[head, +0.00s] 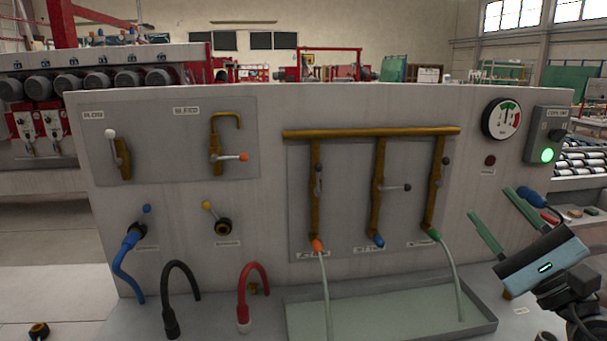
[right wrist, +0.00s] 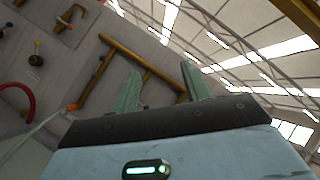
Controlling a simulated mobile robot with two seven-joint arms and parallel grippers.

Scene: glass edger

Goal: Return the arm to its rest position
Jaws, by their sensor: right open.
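My right gripper (head: 503,222) is at the right side of the head view, in front of the right end of the grey panel (head: 270,205). Its two green fingers are apart with nothing between them. In the right wrist view the open fingers (right wrist: 162,92) point up toward the panel's brass pipes and the roof. The gripper is clear of the panel's valves, as far as I can tell. My left gripper is in neither view.
The panel carries brass pipes (head: 372,132) with levers, a gauge (head: 502,118) and a box with a lit green button (head: 547,155). A shallow tray (head: 390,300) stands below. A blue hose (head: 126,262), a black hose (head: 179,270) and a red hose (head: 243,290) are at the left.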

